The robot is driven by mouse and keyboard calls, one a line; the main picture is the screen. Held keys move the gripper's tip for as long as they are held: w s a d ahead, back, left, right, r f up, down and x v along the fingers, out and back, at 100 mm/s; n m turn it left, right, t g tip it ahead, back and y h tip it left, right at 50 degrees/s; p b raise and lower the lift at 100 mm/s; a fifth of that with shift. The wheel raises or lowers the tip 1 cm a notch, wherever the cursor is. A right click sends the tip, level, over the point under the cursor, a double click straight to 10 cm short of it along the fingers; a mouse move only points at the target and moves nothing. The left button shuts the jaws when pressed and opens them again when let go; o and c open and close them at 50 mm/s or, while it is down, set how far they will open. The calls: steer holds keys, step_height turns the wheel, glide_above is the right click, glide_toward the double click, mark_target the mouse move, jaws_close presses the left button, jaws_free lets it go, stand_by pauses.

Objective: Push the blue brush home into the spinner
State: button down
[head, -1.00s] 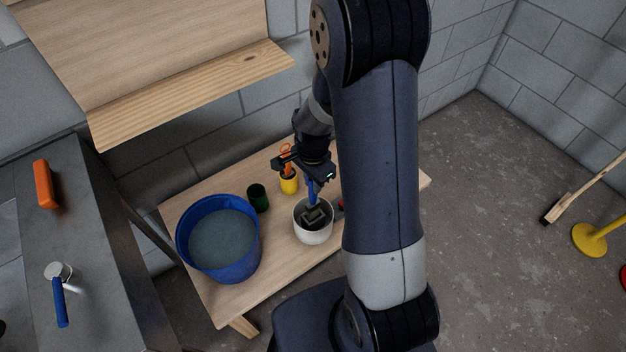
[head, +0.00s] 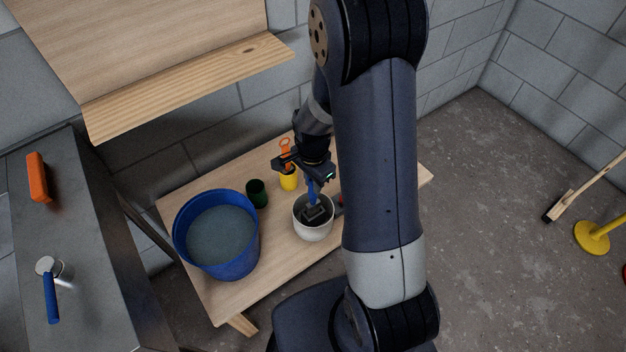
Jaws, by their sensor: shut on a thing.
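The blue brush (head: 312,191) hangs roughly upright from my gripper (head: 308,173), which is shut on it near the top of its handle. The brush's dark lower part (head: 315,213) is inside the mouth of the white round spinner (head: 313,233) on the wooden bench. How deep it sits, and whether it touches the spinner's inside, I cannot tell. My wrist and arm hide part of the gripper and the bench behind it.
A large blue bucket (head: 181,246) of grey liquid stands left of the spinner. A dark green cup (head: 257,194) and a yellow cup (head: 289,182) holding an orange-handled tool (head: 285,146) stand behind. A grey counter at left holds an orange block (head: 38,178) and a blue-handled roller (head: 51,298).

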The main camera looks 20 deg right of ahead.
mark_target(313, 196)
steer(key=shift+f+b, duration=1.25)
steer(key=shift+f, duration=0.3)
steer(key=c, duration=1.2)
jaws_free()
steer(key=shift+r, duration=0.1)
step_height(313, 196, up, 11)
steer(key=shift+f+p, duration=0.1)
steer(key=shift+p, duration=0.6)
step_height(313, 196, down, 11)
steer(key=shift+r+b, duration=0.1)
steer(key=shift+b, duration=0.55)
steer(key=shift+r+p, duration=0.35)
steer(key=shift+f, duration=0.1)
